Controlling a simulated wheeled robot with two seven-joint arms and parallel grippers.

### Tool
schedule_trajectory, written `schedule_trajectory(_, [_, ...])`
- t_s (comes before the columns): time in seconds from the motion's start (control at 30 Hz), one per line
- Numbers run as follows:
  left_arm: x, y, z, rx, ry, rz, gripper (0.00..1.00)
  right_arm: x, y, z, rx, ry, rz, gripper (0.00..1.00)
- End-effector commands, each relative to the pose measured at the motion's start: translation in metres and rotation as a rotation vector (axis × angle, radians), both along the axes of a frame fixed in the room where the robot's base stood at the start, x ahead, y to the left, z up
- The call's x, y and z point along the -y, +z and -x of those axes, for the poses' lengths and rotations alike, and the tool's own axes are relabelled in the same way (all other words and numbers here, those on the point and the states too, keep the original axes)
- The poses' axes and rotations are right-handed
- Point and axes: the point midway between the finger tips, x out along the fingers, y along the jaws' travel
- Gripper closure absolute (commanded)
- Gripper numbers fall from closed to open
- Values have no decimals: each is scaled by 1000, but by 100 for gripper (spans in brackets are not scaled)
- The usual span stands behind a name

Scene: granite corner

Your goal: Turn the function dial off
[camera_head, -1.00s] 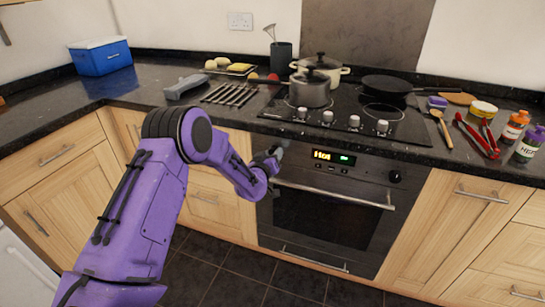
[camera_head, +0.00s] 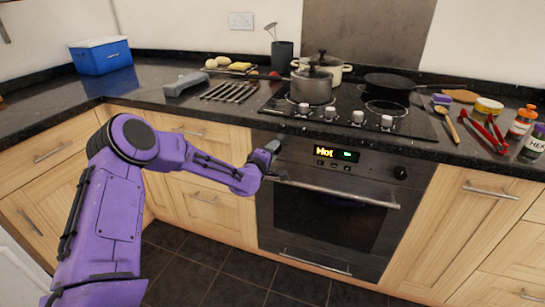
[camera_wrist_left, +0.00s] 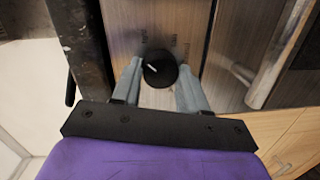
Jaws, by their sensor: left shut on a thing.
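The function dial (camera_wrist_left: 160,68) is a round black knob with a white mark on the oven's control panel (camera_wrist_left: 125,25). Its mark points to the upper left in the left wrist view, and the small printed labels around it are too blurred to read. My left gripper (camera_wrist_left: 160,80) has its two grey fingers on either side of the dial, shut on it. In the head view my left gripper (camera_head: 272,148) is at the left end of the oven panel and hides this dial. My right gripper is not in view.
The oven display (camera_head: 337,153) reads "Hot". Another black dial (camera_head: 400,173) is at the panel's right end. The oven handle (camera_head: 340,194) runs below. The worktop edge and hob knobs (camera_head: 331,112) are above. Pots (camera_head: 311,86) stand on the hob.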

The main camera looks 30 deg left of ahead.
Motion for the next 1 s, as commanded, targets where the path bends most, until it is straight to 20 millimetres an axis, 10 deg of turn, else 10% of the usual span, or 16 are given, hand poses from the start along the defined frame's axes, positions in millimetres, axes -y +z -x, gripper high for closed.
schedule_trajectory(1.0, [-1, -5, 0, 173, -1, 727, 88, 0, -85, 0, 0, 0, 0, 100])
